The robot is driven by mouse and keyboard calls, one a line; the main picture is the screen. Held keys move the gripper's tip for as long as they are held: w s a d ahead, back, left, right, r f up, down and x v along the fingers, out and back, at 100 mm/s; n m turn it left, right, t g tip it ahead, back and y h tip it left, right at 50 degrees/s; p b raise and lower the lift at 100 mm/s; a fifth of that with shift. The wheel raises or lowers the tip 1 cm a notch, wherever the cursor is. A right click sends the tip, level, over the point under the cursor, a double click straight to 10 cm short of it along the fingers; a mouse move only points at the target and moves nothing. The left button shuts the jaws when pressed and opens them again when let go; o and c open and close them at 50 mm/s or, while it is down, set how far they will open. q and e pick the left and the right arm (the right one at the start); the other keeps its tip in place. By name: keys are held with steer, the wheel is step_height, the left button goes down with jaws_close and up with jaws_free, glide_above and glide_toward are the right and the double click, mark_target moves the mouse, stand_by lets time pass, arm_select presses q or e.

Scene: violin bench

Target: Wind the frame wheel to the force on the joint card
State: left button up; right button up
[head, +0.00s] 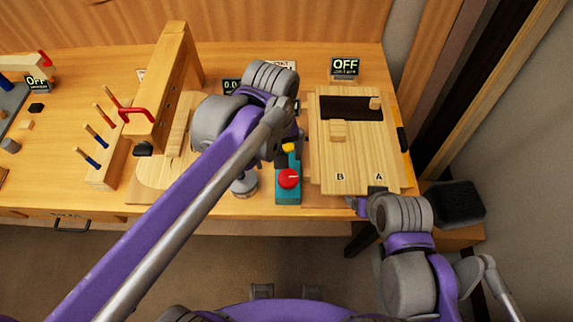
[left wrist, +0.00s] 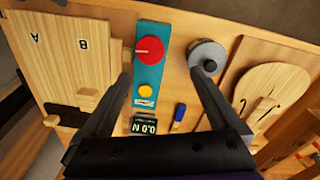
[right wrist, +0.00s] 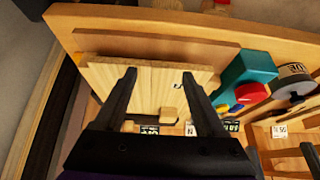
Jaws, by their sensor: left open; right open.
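A teal box (head: 287,196) with a red knob (head: 289,179) and a yellow button (head: 290,147) stands at the bench's middle front. A grey round wheel (head: 245,185) is left of it, partly covered by my left arm. It shows better in the left wrist view (left wrist: 207,58). A display (left wrist: 144,126) reads 0.0 N. A card (head: 284,65), probably the joint card, is mostly hidden at the back; its number is unreadable. My left gripper (left wrist: 160,73) is open and empty above the teal box. My right gripper (head: 364,197) is open and empty at the front edge of the board marked A and B.
The A and B board (head: 355,160) has a dark slot and small wood blocks. A display (head: 345,67) behind it reads OFF. My left arm crosses the bench front.

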mark_target(288, 177)
arm_select(q)
steer(key=shift+g, duration=0.3)
steer(key=f, duration=0.3)
steer(key=d+f, duration=0.1)
steer(key=f, duration=0.2)
steer(key=d+f, duration=0.1)
steer(key=f, duration=0.2)
steer(key=shift+w+f+b, duration=0.15)
steer(key=shift+f+b, duration=0.15)
steer(key=shift+f, duration=0.1)
steer(key=shift+c, duration=0.3)
steer(key=c, duration=1.3)
steer(key=m, duration=0.3)
steer(key=shift+d+m+b, duration=0.1)
steer(key=shift+m+b, duration=0.3)
steer(key=o, duration=1.4)
steer(key=shift+c, duration=0.2)
